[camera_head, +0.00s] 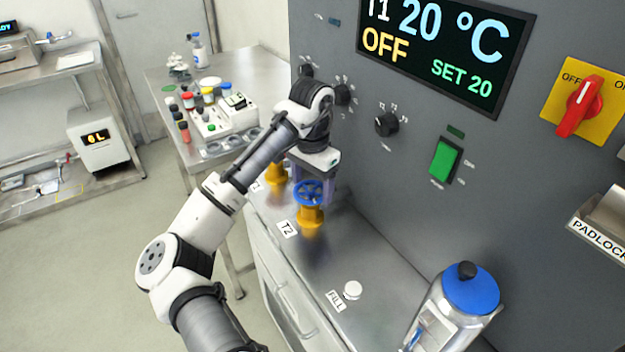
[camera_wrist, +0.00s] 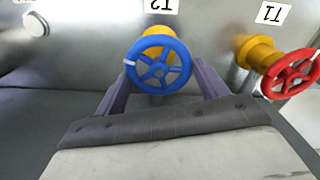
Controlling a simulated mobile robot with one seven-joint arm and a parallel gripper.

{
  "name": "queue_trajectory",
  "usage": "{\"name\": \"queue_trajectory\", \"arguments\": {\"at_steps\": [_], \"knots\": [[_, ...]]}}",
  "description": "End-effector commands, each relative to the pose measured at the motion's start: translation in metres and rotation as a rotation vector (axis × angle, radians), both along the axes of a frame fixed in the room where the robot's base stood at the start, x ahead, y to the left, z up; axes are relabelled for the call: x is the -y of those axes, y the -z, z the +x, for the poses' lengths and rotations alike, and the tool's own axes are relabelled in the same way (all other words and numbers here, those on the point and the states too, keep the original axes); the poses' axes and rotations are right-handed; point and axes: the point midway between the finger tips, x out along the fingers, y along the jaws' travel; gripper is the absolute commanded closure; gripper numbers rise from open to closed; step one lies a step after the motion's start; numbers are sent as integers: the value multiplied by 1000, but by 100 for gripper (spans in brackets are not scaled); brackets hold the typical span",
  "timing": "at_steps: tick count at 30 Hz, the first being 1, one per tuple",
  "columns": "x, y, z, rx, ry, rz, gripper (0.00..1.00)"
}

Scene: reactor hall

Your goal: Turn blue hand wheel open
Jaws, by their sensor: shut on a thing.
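The blue hand wheel (camera_head: 310,193) sits on a yellow valve body (camera_head: 311,216) beside the T2 label, on the grey steel counter. In the wrist view the blue wheel (camera_wrist: 157,64) is in the middle, with a white mark on its left rim. The exact finger contact is partly hidden by the wheel.
A red hand wheel (camera_wrist: 291,74) on a yellow valve by the T1 label stands close beside. A FILL cap (camera_head: 352,289) and a blue-topped vessel (camera_head: 470,290) are on the counter. The control panel (camera_head: 350,150) rises close behind. A bench with bottles (camera_head: 210,105) stands at the left.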

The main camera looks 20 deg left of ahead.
Motion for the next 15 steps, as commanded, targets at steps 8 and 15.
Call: {"name": "queue_trajectory", "arguments": {"at_steps": [8,15], "knots": [[-2,0,0,-1,-262,2,51],[-3,1,0,-2,-490,2,51]]}}
